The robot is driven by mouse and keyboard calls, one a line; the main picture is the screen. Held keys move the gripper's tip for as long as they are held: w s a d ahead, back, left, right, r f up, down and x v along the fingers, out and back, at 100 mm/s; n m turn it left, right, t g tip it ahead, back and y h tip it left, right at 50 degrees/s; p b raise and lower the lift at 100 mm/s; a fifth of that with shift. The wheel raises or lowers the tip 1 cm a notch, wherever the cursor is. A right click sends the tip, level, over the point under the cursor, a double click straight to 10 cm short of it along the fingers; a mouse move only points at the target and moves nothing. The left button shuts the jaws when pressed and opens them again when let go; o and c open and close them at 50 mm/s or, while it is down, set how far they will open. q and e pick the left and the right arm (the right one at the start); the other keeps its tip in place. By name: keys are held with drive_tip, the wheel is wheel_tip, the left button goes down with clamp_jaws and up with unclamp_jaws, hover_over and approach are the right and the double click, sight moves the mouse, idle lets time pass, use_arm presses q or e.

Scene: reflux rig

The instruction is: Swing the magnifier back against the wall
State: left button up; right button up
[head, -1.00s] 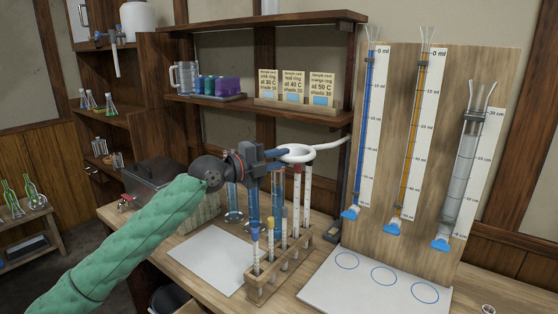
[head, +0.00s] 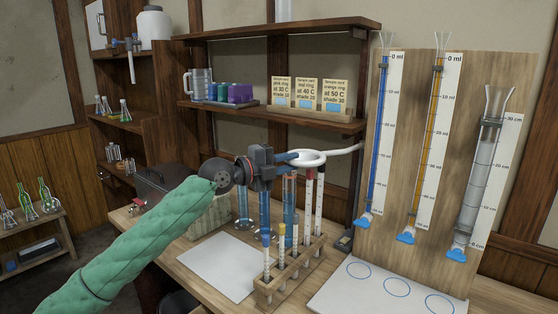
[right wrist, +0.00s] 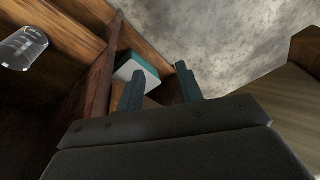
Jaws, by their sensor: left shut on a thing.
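The magnifier (head: 322,157) shows in the head view as a white ring on a white arm that runs right, toward the burette board. Its ring is over the test-tube rack, out from the wall. My left gripper (head: 291,158) comes from the left and is shut on the ring's left side; its fingers hide the exact contact. My right gripper (right wrist: 158,85) shows only in the right wrist view. Its two teal fingers are apart with nothing held between them.
A test-tube rack (head: 290,273) with several tubes stands below the magnifier, and blue-filled cylinders (head: 264,208) stand behind it. The burette board (head: 405,130) is to the right. A shelf (head: 275,115) with cards is above. A white sheet (head: 215,266) lies left of the rack.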

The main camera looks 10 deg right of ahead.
use_arm(q)
drive_tip(key=shift+w+f+b, duration=0.25)
drive_tip(key=shift+f+b, duration=0.1)
drive_tip(key=shift+w+a+b, duration=0.15)
drive_tip(key=shift+w+b, duration=0.35)
drive_tip(key=shift+b, duration=0.15)
drive_tip(key=shift+w+r+b, duration=0.1)
drive_tip(key=shift+w+b, duration=0.15)
drive_tip(key=shift+b, duration=0.2)
drive_tip(key=shift+c, duration=0.2)
use_arm(e)
drive_tip(key=shift+t+y, duration=0.5)
drive_tip(key=shift+t, duration=0.1)
drive_tip(key=a+f, duration=0.1)
drive_tip(key=f, duration=0.1)
drive_tip(key=w+a+f, duration=0.1)
drive_tip(key=a+f, duration=0.1)
drive_tip(key=shift+w+a+f, duration=0.1)
drive_tip(key=shift+a+f, duration=0.05)
drive_tip(key=shift+f, duration=0.1)
use_arm(q)
drive_tip(key=shift+w+r+b, duration=0.2)
drive_tip(key=shift+w+b, duration=0.2)
drive_tip(key=shift+b, duration=0.35)
use_arm(e)
drive_tip(key=shift+w+a+f+t+y, duration=0.15)
drive_tip(key=shift+a+f+t+y, duration=0.15)
drive_tip(key=shift+a+t, duration=0.1)
